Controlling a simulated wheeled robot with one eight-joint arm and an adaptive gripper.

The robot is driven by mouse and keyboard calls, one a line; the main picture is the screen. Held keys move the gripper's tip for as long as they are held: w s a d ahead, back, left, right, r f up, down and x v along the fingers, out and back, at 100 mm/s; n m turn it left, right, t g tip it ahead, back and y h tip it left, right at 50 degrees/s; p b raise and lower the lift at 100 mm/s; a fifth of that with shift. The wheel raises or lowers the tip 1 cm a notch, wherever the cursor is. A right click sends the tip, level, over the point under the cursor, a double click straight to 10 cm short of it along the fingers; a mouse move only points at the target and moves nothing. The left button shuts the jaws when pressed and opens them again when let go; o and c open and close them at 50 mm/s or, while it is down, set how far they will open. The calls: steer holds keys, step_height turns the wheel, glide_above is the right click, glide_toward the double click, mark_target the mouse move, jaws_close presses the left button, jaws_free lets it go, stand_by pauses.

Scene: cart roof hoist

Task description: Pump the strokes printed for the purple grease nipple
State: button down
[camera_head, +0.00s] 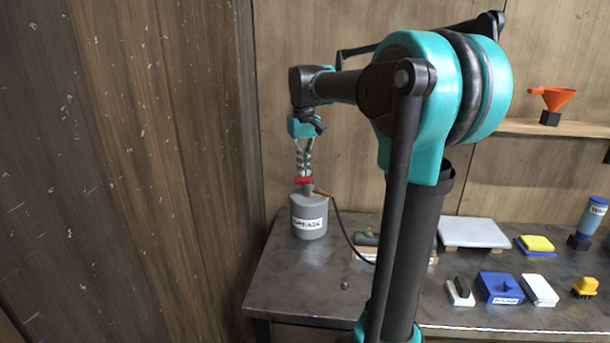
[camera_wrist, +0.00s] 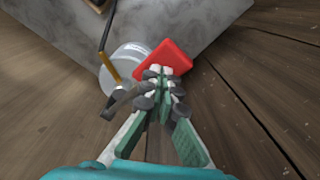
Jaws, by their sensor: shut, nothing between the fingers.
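The grey grease pump canister (camera_head: 309,218) stands upright at the left end of the workbench, with a label that seems to read "GREASE". Its red handle (camera_head: 304,180) sits just above the lid, and it also shows in the wrist view (camera_wrist: 163,56). My gripper (camera_head: 304,172) points down from above with its fingers closed, tips at or on top of the red handle; I cannot tell whether they touch. A brass fitting (camera_head: 322,193) on the canister leads to a dark hose (camera_head: 344,228) running right behind my arm. The purple nipple and printed stroke counts are not visible.
A dark workbench (camera_head: 290,285) carries a white slab (camera_head: 473,232), a blue box (camera_head: 499,288), a yellow sponge-like block (camera_head: 537,243) and a blue bottle (camera_head: 593,215). A wooden wall (camera_head: 130,180) stands close left of the canister.

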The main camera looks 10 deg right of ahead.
steer(key=shift+f, duration=3.35)
steer(key=shift+r, duration=4.3)
steer(key=shift+f, duration=0.1)
steer(key=shift+f, duration=4.2)
steer(key=shift+r, duration=4.3)
step_height(320, 180, up, 6)
